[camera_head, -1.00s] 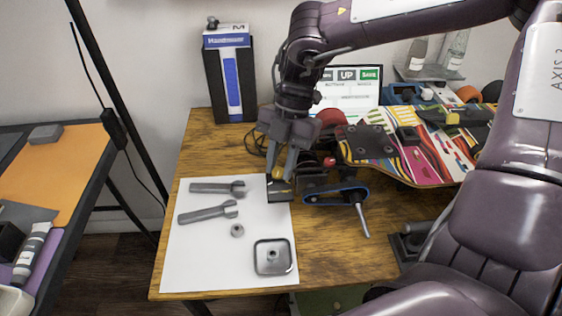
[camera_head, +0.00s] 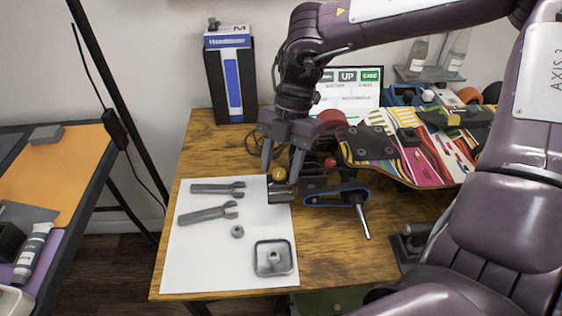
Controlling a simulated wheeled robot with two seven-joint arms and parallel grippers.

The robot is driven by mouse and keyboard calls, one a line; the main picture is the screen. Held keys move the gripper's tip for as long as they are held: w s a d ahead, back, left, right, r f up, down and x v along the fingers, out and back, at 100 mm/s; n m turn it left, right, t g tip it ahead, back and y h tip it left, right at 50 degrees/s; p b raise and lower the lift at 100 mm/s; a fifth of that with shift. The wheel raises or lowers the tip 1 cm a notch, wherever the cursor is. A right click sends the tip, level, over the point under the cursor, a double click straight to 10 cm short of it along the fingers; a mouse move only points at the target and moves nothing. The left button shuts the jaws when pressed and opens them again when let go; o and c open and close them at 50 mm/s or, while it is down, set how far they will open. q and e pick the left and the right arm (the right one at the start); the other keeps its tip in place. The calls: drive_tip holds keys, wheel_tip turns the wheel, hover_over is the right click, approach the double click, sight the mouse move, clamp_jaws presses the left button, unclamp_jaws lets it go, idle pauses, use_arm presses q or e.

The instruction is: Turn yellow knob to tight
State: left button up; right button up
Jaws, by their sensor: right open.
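The small yellow knob (camera_head: 278,174) sits on top of a dark device at the back right corner of the white sheet. My right gripper (camera_head: 280,171) points down from above at the knob. Its fingers are spread, one on the left side of the knob and one on the right, apart from it as far as I can tell. The patterned skateboard deck (camera_head: 430,143) lies to the right, by the device. My left gripper is not in view.
The white sheet (camera_head: 200,262) holds two grey wrenches (camera_head: 208,213), a nut (camera_head: 237,231) and a small metal tray (camera_head: 273,244). A blue-banded crank mechanism (camera_head: 337,196) is right of the device. A screen (camera_head: 350,92) and a black box (camera_head: 230,82) stand behind.

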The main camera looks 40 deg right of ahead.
drive_tip(key=shift+w+d+r, duration=0.1)
drive_tip(key=shift+d+r, duration=0.05)
drive_tip(key=shift+r, duration=0.2)
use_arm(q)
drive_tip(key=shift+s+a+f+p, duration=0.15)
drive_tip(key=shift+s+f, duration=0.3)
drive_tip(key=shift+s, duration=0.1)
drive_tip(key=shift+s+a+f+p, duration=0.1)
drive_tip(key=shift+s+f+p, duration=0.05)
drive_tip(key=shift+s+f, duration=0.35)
use_arm(e)
drive_tip(key=v, duration=0.7)
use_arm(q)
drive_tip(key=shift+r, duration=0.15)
